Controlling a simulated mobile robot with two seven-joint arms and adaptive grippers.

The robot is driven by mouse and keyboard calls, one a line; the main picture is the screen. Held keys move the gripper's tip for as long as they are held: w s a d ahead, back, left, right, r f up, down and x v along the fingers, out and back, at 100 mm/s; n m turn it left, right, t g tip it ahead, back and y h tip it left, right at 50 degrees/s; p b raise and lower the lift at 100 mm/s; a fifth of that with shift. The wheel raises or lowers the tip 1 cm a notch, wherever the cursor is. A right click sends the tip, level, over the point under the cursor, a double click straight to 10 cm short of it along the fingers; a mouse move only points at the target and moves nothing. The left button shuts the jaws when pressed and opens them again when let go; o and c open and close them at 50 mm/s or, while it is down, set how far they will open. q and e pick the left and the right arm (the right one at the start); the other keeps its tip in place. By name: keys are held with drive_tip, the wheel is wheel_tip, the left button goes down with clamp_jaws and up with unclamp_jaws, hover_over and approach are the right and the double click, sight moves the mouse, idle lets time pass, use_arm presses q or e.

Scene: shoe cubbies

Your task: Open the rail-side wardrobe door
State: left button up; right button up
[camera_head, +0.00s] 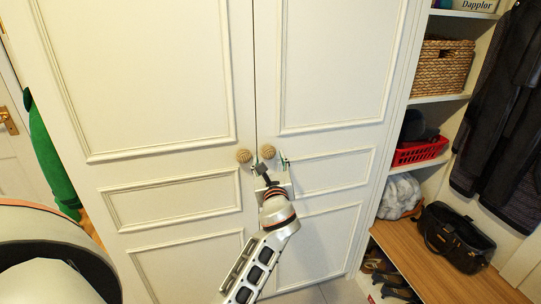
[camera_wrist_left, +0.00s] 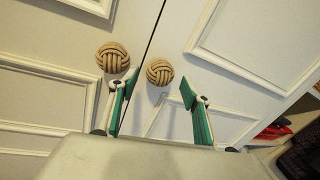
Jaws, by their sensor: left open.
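The white wardrobe has two closed doors, a left door (camera_head: 160,70) and a right door (camera_head: 325,60) on the side of the hanging coats. Each has a round woven-rope knob near the middle seam: the left knob (camera_head: 243,156) and the right knob (camera_head: 267,151). My left gripper (camera_head: 269,164) is open and empty, just below the right knob in the head view. In the left wrist view the right knob (camera_wrist_left: 159,72) shows between the two green-padded fingers, beyond their tips; the left knob (camera_wrist_left: 113,57) is outside them. I see no contact. My right gripper is not in view.
Open shelves to the right hold a wicker basket (camera_head: 442,67) and a red basket (camera_head: 420,150). Dark coats (camera_head: 500,110) hang over a wooden bench (camera_head: 425,262) with a black bag (camera_head: 455,237).

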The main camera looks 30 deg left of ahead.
sight(269, 156)
use_arm(q)
drive_tip(key=shift+x, duration=1.75)
clamp_jaws()
